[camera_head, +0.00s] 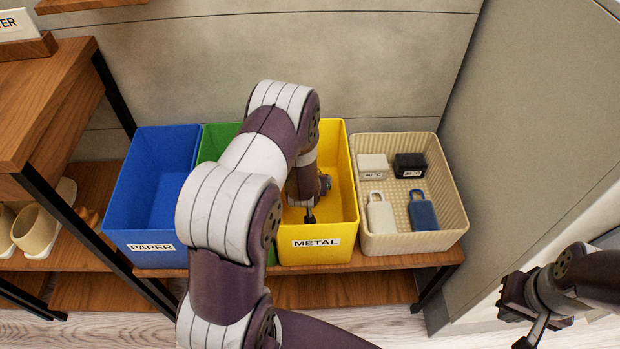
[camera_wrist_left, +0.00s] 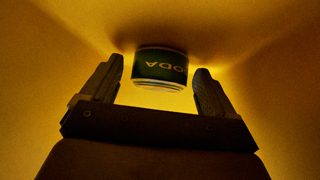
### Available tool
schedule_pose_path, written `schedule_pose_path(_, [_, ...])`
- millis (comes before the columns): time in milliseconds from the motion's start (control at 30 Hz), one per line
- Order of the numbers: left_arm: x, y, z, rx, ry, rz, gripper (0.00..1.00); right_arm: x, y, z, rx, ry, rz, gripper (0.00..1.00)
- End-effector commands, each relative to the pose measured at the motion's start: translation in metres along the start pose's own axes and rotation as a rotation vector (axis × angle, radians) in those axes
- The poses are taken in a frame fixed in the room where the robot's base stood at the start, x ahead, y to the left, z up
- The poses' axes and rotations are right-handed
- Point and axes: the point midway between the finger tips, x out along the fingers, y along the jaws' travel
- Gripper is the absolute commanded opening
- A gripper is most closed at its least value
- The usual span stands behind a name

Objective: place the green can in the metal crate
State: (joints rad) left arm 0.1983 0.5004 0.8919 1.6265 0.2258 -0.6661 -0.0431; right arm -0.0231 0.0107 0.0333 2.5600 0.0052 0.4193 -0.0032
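The green can (camera_wrist_left: 160,66), with upside-down SODA lettering, shows in the left wrist view inside the yellow METAL crate (camera_head: 316,254). My left gripper (camera_wrist_left: 158,78) is open, with a finger on each side of the can and a gap at both sides. The yellow crate walls (camera_wrist_left: 265,95) surround it. In the head view my left arm reaches down into the crate and hides the can. I cannot tell whether the can touches the crate floor. My right gripper (camera_head: 516,327) is open and empty at the lower right, away from the crates.
A blue PAPER crate (camera_head: 150,190) and a green crate (camera_head: 213,140) stand left of the yellow one. A beige basket (camera_head: 415,243) with several tags and small boxes stands right of it. All sit on a wooden bench (camera_head: 345,290). A wooden shelf (camera_head: 40,100) rises at left.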

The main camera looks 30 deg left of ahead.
Motion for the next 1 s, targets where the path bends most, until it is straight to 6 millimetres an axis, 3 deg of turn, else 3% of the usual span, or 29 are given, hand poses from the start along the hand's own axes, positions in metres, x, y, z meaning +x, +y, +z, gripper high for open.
schedule_pose_path(267, [-0.008, 0.0, -0.005, 0.0, 0.001, 0.0, 0.88, -0.006, 0.0, -0.001, 0.0, 0.0, 0.0, 0.0])
schedule_pose_path(500, [-0.059, 0.0, -0.006, 0.0, 0.0, 0.0, 0.88, -0.028, 0.0, -0.003, 0.0, 0.0, 0.0, 0.0])
schedule_pose_path(600, [-0.072, 0.0, -0.005, -0.001, 0.001, 0.0, 0.88, -0.032, 0.0, -0.004, 0.0, 0.0, 0.0, 0.0])
schedule_pose_path(1000, [-0.077, 0.0, -0.002, 0.0, 0.0, 0.0, 0.88, -0.031, 0.0, -0.004, 0.0, 0.0, 0.0, 0.0])
